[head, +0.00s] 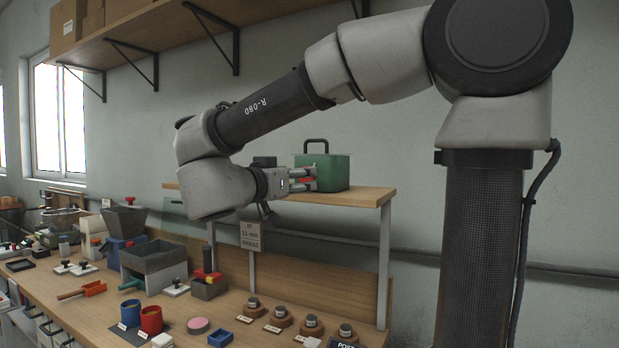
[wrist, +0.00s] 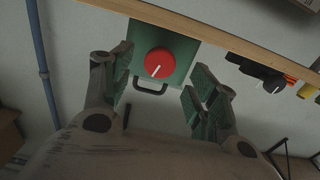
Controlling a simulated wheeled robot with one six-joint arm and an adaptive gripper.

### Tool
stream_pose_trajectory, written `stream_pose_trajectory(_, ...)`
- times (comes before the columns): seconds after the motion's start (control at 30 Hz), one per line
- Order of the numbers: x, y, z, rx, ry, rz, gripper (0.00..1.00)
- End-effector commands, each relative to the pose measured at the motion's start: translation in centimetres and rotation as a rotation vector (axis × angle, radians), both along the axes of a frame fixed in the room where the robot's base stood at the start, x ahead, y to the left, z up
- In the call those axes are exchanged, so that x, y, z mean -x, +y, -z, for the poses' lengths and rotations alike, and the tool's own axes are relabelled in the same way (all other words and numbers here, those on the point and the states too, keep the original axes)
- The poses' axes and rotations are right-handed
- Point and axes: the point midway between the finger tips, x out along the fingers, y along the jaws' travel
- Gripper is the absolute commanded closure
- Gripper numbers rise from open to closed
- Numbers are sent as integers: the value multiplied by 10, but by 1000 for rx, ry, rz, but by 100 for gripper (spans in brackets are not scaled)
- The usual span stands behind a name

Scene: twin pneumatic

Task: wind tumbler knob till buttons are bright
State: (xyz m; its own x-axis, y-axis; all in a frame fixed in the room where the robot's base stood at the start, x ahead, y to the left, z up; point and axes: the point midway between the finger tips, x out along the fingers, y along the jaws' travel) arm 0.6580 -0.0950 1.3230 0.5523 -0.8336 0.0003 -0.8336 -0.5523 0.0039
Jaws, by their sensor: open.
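A green box (head: 328,170) with a dark carry handle stands on the raised wooden shelf. In the wrist view its green face (wrist: 185,45) carries a round red knob (wrist: 158,63) with a white pointer line slanting down and left. My gripper (head: 303,180) is at the left side of the box in the head view. In the wrist view my gripper (wrist: 158,82) is open, with a finger on each side of the knob and gaps between. A little red shows between the fingers in the head view. I cannot make out any buttons on the box.
The shelf (head: 365,196) stands above a workbench with bins, red and blue cups (head: 151,320), a pink disc (head: 199,325) and several brown round stands (head: 311,325). A sign (head: 250,235) hangs below the shelf. Dark and orange items (wrist: 262,75) lie right in the wrist view.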

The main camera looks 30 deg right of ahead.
Motion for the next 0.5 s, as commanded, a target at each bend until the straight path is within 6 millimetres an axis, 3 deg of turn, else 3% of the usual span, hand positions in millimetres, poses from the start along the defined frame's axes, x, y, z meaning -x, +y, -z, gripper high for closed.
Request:
stream_pose_trajectory(0.2,-20,-34,0,-1,-2,5,41)
stream_pose_trajectory(0.5,-34,-52,0,-2,-3,0,41)
